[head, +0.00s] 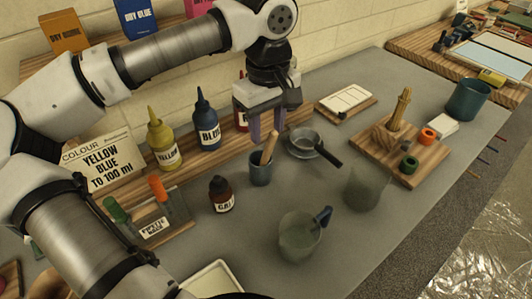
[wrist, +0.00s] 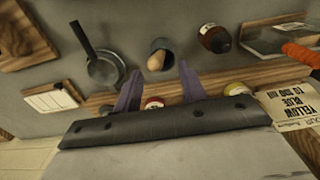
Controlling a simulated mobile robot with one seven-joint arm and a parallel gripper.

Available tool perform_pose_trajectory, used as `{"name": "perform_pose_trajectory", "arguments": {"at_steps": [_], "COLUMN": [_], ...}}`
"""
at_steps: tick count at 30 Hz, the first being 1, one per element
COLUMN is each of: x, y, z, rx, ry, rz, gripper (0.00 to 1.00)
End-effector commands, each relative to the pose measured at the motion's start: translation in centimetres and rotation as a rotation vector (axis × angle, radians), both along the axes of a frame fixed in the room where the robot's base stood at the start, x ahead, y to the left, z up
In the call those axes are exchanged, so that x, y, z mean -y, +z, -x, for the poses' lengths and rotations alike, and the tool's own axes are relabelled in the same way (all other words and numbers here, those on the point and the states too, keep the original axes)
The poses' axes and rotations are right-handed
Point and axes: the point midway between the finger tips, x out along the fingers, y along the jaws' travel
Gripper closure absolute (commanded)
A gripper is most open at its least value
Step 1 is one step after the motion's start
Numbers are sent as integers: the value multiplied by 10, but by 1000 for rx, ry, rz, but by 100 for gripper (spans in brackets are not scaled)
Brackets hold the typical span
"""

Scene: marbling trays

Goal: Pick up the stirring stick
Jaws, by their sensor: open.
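The stirring stick (head: 269,148), a pale wooden rod, leans in a small blue-grey cup (head: 261,172) on the grey table. In the wrist view the stick's rounded top (wrist: 155,62) shows end-on, with the cup (wrist: 161,44) around it. My gripper (head: 266,128) points down just above the stick, its purple fingers apart. In the wrist view the gripper (wrist: 159,72) is open and empty, and the stick's top lies near the gap between the fingertips. The stick's lower part is hidden inside the cup.
A small pan (head: 306,142) with a dark handle stands right of the cup. A dark dropper bottle (head: 221,195) is at its left. Blue (head: 206,126) and yellow (head: 162,142) bottles stand behind on a wooden shelf.

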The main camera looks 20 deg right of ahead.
Motion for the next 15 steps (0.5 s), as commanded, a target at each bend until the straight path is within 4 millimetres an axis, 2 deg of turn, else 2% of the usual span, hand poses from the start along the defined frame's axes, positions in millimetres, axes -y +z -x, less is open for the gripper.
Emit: {"name": "perform_pose_trajectory", "arguments": {"at_steps": [5, 10, 15], "x": [2, 4, 4], "y": [-15, -42, -52], "z": [3, 5, 4], "rx": [-4, -2, 2], "ry": [-2, 0, 1], "rz": [-1, 1, 1], "gripper": [59, 59, 59]}}
